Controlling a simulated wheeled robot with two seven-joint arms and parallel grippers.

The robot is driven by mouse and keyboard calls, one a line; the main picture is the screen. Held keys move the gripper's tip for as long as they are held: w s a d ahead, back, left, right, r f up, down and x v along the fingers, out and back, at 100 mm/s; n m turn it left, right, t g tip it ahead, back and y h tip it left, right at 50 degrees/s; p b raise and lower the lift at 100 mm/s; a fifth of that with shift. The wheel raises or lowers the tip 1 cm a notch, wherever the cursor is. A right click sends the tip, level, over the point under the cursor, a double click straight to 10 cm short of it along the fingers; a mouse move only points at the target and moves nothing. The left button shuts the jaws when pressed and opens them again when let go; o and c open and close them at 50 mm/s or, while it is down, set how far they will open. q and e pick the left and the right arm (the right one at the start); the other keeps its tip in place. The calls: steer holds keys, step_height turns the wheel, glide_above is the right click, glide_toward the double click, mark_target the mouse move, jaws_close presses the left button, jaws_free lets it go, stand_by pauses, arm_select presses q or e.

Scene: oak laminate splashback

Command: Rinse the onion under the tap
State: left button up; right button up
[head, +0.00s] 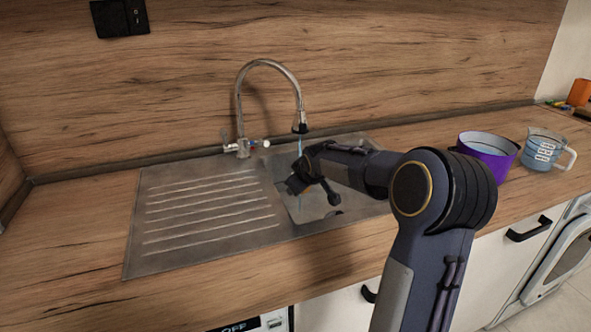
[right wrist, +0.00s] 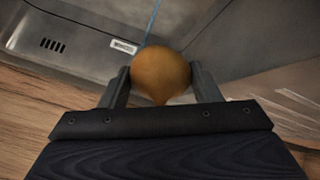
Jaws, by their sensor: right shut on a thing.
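The onion (right wrist: 161,72) is round and orange-brown. It sits between the two fingers of my right gripper (right wrist: 161,84), which is shut on it, in the right wrist view. In the head view my right gripper (head: 308,180) is over the sink basin (head: 312,210), below the tap (head: 268,66), and hides the onion. A thin blue stream of water (head: 300,147) falls from the spout. In the right wrist view the stream (right wrist: 152,22) shows just behind the onion's top; I cannot tell whether it touches it. My left gripper is not in view.
A ribbed metal drainboard (head: 205,210) lies left of the basin. A purple pot (head: 488,158) and a measuring jug (head: 546,152) stand on the worktop at the right. The wooden splashback (head: 400,60) rises behind the tap. The worktop (head: 75,225) left of the drainboard is clear.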

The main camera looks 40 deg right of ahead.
steer(key=s+a+r, duration=0.3)
steer(key=s+r, duration=0.1)
stand_by(0.5)
stand_by(0.3)
